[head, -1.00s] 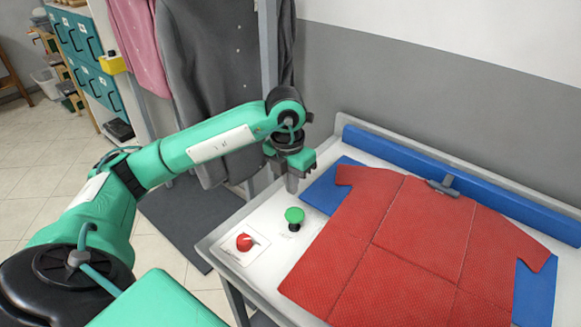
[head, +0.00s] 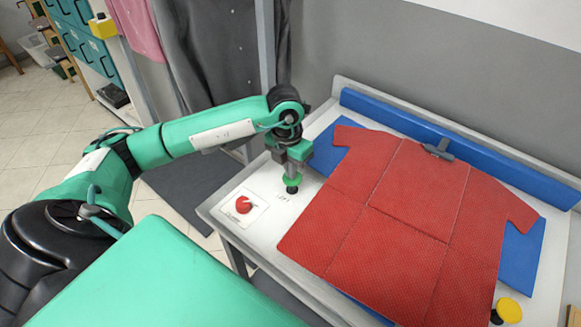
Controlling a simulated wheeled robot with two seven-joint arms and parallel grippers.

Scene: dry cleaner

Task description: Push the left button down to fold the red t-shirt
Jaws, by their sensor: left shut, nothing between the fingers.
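The red t-shirt (head: 405,215) lies spread flat on the blue folding board (head: 525,262). The left button (head: 292,187), green with a black base, stands on the white table left of the shirt. My left gripper (head: 293,174) is shut and empty, pointing straight down right over this button. Its fingertips are at the button's top and hide most of the green cap; I cannot tell whether the button is pressed down. My right gripper is not in view.
A red knob (head: 243,205) on a white plate sits left of the button. A yellow button (head: 509,310) is at the lower right. A raised blue panel (head: 460,150) runs along the table's back. Dark clothes (head: 215,50) hang behind my left arm.

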